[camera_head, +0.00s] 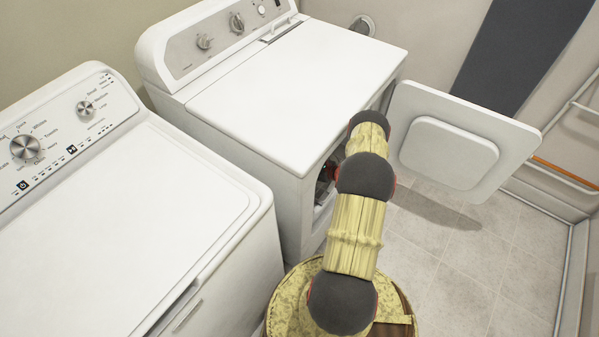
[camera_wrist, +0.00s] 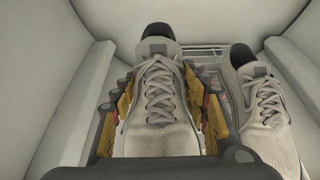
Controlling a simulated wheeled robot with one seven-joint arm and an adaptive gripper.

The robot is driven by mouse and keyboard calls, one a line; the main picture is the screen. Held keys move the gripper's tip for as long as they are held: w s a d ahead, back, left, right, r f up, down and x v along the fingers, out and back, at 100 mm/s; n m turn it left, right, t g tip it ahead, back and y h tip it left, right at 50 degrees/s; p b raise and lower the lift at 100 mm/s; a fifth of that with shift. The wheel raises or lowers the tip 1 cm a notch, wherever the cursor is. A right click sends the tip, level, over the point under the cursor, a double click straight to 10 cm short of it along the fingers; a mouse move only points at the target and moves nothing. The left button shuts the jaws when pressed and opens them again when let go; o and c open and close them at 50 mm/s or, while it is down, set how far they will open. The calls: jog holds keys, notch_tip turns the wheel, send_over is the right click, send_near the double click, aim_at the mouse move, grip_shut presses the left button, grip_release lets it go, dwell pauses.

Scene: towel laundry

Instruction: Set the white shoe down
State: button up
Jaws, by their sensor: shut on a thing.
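In the wrist view my gripper (camera_wrist: 160,112) is shut on a white shoe (camera_wrist: 158,82), with its yellow and dark fingers on both sides of it. The shoe's laces face up and its dark collar is at the far end. A second white shoe (camera_wrist: 262,95) stands close on the right, outside the fingers. Both are inside a pale, walled space. I cannot tell whether the held shoe touches the surface below. In the head view my arm reaches into the front opening of the dryer (camera_head: 300,85); the gripper and shoes are hidden there.
The dryer's open door (camera_head: 450,145) swings out to the right of my arm. A white washer (camera_head: 120,220) stands at the left. Pale inner walls (camera_wrist: 60,80) flank the shoes, and a light grille (camera_wrist: 200,55) shows behind them. The tiled floor (camera_head: 450,245) at right is clear.

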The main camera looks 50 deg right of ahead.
jog(key=shift+w+d+f, duration=0.35)
jog(key=shift+w+f, duration=0.2)
jog(key=shift+f, duration=0.1)
jog(key=shift+w+d+f+b, duration=0.15)
jog(key=shift+f+b, duration=0.35)
jog(key=shift+f, duration=0.4)
jog(key=shift+w+a+f+b, duration=0.1)
jog(key=shift+f+b, duration=0.4)
jog(key=shift+f, duration=0.4)
jog(key=shift+f, duration=0.1)
jog(key=o, duration=1.6)
jog(key=shift+s, duration=0.15)
jog(key=p+v, duration=0.4)
jog(key=v, duration=0.7)
jog(key=shift+s+r, duration=0.2)
jog(key=shift+s, duration=0.15)
jog(key=shift+s+d, duration=0.1)
